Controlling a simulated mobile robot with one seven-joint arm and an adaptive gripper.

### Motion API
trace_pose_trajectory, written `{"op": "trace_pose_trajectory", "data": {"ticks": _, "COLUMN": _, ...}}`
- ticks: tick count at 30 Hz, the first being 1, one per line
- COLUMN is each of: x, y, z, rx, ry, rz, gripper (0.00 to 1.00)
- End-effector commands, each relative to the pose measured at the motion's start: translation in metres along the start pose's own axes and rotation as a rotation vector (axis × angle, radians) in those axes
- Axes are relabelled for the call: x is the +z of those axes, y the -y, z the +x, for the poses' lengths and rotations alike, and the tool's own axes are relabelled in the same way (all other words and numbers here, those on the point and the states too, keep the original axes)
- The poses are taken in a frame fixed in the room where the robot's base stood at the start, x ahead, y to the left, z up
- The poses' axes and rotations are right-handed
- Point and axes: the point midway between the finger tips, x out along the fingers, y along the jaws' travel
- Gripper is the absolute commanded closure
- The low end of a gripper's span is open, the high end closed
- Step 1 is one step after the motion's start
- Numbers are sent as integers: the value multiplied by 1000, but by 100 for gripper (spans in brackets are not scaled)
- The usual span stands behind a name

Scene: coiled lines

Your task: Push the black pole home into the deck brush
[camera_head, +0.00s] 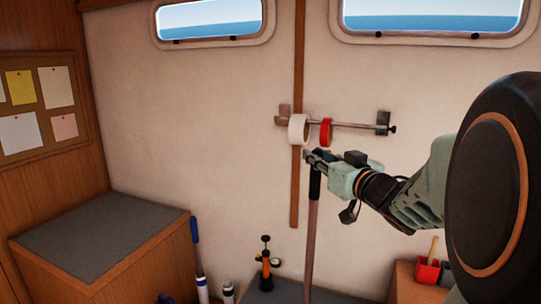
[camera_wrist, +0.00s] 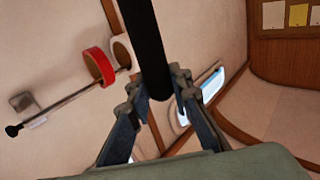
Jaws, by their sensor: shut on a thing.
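My gripper (camera_head: 316,160) is shut on the black pole (camera_head: 315,186) near its top end, in front of the far wall. The pole stands close to upright. Its upper part is black and the shaft below looks grey-brown, running down out of the bottom of the head view. In the wrist view the black pole (camera_wrist: 147,35) lies between the two fingers of my gripper (camera_wrist: 158,88). I cannot make out the deck brush in either view; the pole's lower end is out of sight.
A wall rail (camera_head: 350,126) with white (camera_head: 298,130) and red (camera_head: 326,132) tape rolls is just behind the gripper. A grey-topped wooden cabinet (camera_head: 100,235) stands left. An orange-black pump (camera_head: 265,265), a blue-and-white pole (camera_head: 197,255) and a red container (camera_head: 428,271) stand low down.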

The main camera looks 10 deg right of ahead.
Motion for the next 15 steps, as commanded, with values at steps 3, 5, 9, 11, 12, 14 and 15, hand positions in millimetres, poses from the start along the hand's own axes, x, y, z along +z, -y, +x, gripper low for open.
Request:
{"op": "trace_pose_trajectory", "data": {"ticks": 3, "x": 2, "y": 0, "z": 0, "rx": 0, "ry": -1, "rz": 0, "gripper": 100}}
{"op": "trace_pose_trajectory", "data": {"ticks": 5, "x": 4, "y": 0, "z": 0, "rx": 0, "ry": -1, "rz": 0, "gripper": 100}}
{"op": "trace_pose_trajectory", "data": {"ticks": 9, "x": 6, "y": 0, "z": 0, "rx": 0, "ry": -1, "rz": 0, "gripper": 100}}
{"op": "trace_pose_trajectory", "data": {"ticks": 11, "x": 7, "y": 0, "z": 0, "rx": 0, "ry": -1, "rz": 0, "gripper": 100}}
{"op": "trace_pose_trajectory", "data": {"ticks": 12, "x": 8, "y": 0, "z": 0, "rx": 0, "ry": -1, "rz": 0, "gripper": 100}}
{"op": "trace_pose_trajectory", "data": {"ticks": 14, "x": 9, "y": 0, "z": 0, "rx": 0, "ry": -1, "rz": 0, "gripper": 100}}
{"op": "trace_pose_trajectory", "data": {"ticks": 15, "x": 10, "y": 0, "z": 0, "rx": 0, "ry": -1, "rz": 0, "gripper": 100}}
